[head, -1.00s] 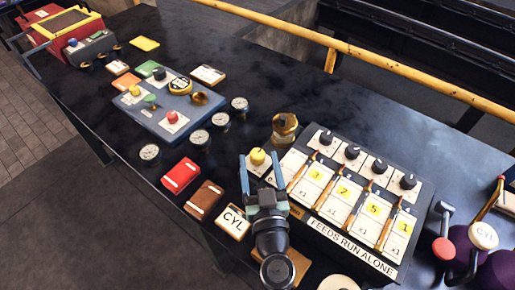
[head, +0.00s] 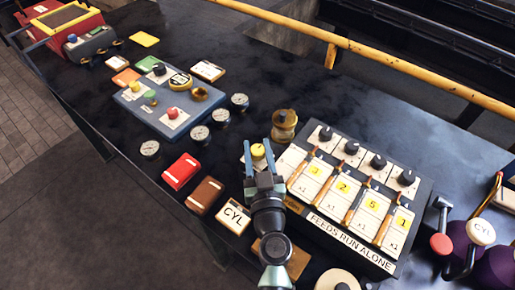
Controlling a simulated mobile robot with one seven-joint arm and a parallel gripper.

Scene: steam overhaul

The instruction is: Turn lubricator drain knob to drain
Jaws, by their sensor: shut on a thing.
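The lubricator (head: 345,262) is a dark box with several white numbered strips, tubes and black knobs, its front labelled "FEEDS RUN ALONE". At its left back side a yellow knob (head: 258,151) stands on a small pale plate. My gripper (head: 258,150) reaches over it from the front, with one blue finger on each side, shut on the yellow knob. The fingers and palm hide part of the plate, so I cannot read any marking or the knob's setting.
A brass cup (head: 285,125) stands just behind the gripper. Levers (head: 441,245) stand at the right. The back middle of the bench (head: 260,65) is clear.

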